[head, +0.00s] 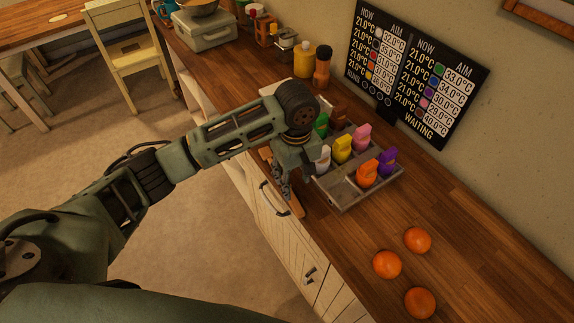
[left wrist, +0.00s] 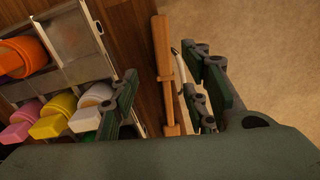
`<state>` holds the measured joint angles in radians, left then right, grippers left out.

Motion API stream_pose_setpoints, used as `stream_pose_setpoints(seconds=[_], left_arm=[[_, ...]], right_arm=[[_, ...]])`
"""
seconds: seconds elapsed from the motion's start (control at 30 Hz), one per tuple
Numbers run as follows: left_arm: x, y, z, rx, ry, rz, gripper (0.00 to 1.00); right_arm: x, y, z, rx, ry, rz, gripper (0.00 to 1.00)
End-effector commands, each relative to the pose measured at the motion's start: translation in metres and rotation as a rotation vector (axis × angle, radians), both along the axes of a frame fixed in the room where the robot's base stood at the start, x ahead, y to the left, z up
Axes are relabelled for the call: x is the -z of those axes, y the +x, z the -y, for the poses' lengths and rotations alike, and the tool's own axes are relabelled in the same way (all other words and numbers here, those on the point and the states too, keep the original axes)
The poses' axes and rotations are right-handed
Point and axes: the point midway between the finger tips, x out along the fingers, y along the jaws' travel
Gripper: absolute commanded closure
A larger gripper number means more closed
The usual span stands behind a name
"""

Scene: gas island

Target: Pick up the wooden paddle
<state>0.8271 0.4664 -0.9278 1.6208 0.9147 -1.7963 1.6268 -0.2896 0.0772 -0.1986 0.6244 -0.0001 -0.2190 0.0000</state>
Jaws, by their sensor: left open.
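The wooden paddle (left wrist: 161,56) is a long, light brown bar with a short cross piece. It lies along the counter's front edge, and in the head view its end (head: 296,206) shows just beside my gripper. My left gripper (head: 281,188) points down over it from above. In the left wrist view my left gripper (left wrist: 162,84) is open, with one finger on each side of the paddle. I cannot tell whether the fingers touch it. Part of the paddle is hidden by the gripper in the head view. My right gripper is not in view.
A grey divided tray (head: 345,205) with several coloured shakers stands close beside the gripper, and in the wrist view it is left of the fingers. Several oranges (head: 387,264) lie on the counter (head: 455,240). A drawer handle (head: 273,199) sits below the edge.

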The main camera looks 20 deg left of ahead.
Motion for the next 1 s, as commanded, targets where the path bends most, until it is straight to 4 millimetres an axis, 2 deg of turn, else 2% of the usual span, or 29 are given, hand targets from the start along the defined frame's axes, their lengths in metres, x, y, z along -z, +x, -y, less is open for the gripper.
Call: stream_pose_setpoints(seconds=[0.17, 0.27, 0.47, 0.57, 0.67, 0.9, 1.0], left_arm=[[0.013, -0.002, -0.001, -0.003, 0.006, -0.007, 0.58], [0.024, -0.003, -0.001, -0.003, 0.005, -0.008, 0.58], [0.050, -0.005, -0.002, -0.004, 0.007, -0.007, 0.58], [0.066, -0.005, -0.001, -0.003, 0.005, -0.006, 0.58], [0.074, -0.004, -0.001, -0.001, 0.004, -0.003, 0.58], [0.076, -0.004, -0.001, -0.001, 0.004, -0.002, 0.58], [0.076, -0.004, -0.001, -0.001, 0.004, -0.002, 0.67]], right_arm=[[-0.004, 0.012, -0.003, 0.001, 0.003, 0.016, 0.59], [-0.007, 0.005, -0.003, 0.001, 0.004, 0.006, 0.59], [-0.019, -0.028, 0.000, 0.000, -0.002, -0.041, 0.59], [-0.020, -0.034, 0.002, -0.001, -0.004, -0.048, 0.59], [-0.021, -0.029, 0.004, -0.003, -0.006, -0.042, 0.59], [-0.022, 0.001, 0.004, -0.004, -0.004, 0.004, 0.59], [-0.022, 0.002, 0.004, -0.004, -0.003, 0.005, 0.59]])
